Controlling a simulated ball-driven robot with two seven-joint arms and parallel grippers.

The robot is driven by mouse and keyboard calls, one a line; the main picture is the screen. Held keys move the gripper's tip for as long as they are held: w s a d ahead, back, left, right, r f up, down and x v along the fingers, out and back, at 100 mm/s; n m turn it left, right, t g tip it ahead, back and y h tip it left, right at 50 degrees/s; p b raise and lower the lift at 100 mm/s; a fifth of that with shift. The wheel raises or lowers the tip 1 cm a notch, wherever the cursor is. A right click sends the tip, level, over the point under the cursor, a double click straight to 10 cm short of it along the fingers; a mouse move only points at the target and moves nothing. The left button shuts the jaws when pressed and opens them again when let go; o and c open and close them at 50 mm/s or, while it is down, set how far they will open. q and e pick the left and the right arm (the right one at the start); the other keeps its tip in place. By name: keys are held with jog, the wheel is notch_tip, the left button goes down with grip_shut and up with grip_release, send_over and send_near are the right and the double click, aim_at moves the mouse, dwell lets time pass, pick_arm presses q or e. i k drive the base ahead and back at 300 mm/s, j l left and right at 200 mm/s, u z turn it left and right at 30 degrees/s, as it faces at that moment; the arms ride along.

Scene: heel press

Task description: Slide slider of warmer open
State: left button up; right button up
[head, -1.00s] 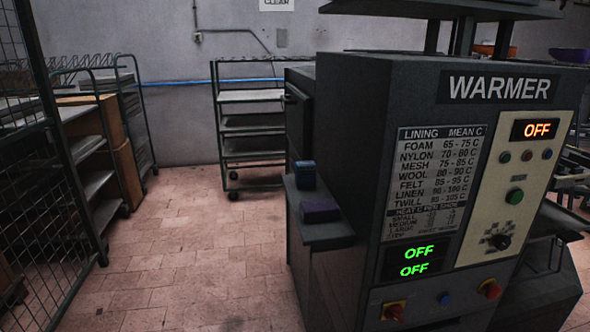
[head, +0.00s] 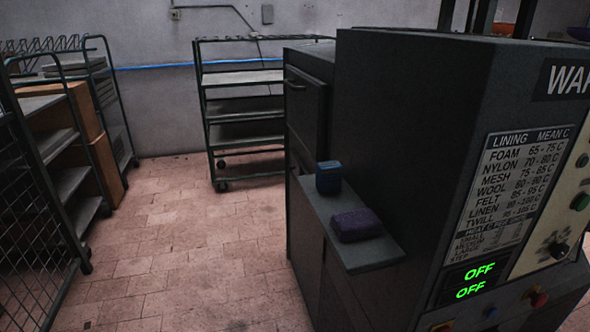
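The warmer (head: 400,130) is a large dark grey machine filling the right side of the head view. Its front panel carries a lining and temperature chart (head: 503,190), green "OFF" displays (head: 475,281) and several knobs and buttons. I cannot tell which part is the slider. A dark door or drawer front with a handle (head: 296,84) shows at its far left side. A side shelf (head: 352,238) holds a blue block (head: 329,178) and a purple block (head: 356,225). Neither of my grippers is in view.
A metal shelf cart (head: 240,105) stands at the back wall. Wheeled racks (head: 72,140) and a wire mesh panel (head: 35,235) line the left. The tiled floor (head: 185,245) between them and the warmer is clear.

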aim_at(295, 167)
jog(key=i+j, duration=0.5)
jog(key=i+j+z, duration=0.1)
jog(key=i+j, duration=0.85)
jog(key=j, duration=0.2)
jog(key=i+j+z, duration=0.1)
jog(key=i+j, duration=0.85)
jog(key=j, duration=0.25)
